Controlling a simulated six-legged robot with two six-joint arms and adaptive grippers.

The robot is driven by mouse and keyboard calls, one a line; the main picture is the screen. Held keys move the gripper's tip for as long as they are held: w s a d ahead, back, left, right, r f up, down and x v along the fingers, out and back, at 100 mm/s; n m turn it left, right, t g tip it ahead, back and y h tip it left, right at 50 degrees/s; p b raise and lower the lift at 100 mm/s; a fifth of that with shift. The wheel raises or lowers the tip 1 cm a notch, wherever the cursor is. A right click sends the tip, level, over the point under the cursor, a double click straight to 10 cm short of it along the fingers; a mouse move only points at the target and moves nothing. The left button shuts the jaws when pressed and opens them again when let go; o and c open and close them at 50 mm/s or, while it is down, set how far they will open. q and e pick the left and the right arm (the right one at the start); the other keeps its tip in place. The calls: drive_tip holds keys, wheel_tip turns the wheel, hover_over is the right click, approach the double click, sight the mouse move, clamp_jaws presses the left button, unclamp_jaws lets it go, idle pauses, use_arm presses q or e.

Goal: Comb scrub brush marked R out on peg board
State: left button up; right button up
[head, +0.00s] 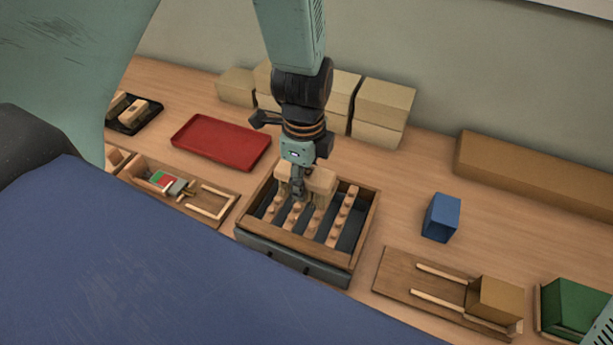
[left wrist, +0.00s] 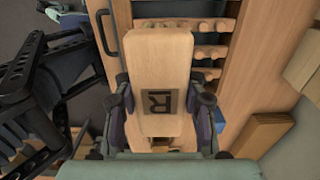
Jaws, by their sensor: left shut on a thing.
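The scrub brush marked R (left wrist: 160,65) is a pale wooden block with a dark square letter mark, seen close up in the left wrist view. My left gripper (left wrist: 163,115) is shut on it, with a finger on each long side. In the head view my left gripper (head: 297,185) points down over the peg board (head: 357,240), a wooden-framed tray with several rows of pegs. The brush (head: 318,180) is at the board's back part, over the peg rows. Its bristles are mostly hidden, so contact with the pegs is unclear. My right gripper is not seen.
A red tray (head: 222,140) lies behind left. A wooden tray (head: 215,207) with small items is left of the board. Cardboard boxes (head: 385,105) line the wall.

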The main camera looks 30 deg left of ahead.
use_arm(q)
drive_tip(key=shift+a, duration=0.2)
drive_tip(key=shift+a+f, duration=0.1)
drive_tip(key=shift+f, duration=0.1)
drive_tip(key=shift+w+f+b, duration=0.2)
drive_tip(key=shift+f+b, duration=0.1)
drive_tip(key=shift+b, duration=0.05)
drive_tip(key=shift+d+f+b, duration=0.25)
drive_tip(key=shift+f+b, duration=0.4)
drive_tip(key=shift+d+f+b, duration=0.2)
drive_tip(key=shift+f+b, duration=0.4)
wheel_tip(320, 180, down, 4)
drive_tip(key=b, duration=0.3)
drive_tip(key=shift+a+r, duration=0.1)
drive_tip(key=shift+r, duration=0.1)
drive_tip(key=shift+f, duration=0.1)
drive_tip(key=shift+s+a+b, duration=0.15)
drive_tip(key=shift+b, duration=0.15)
drive_tip(key=shift+f, duration=0.35)
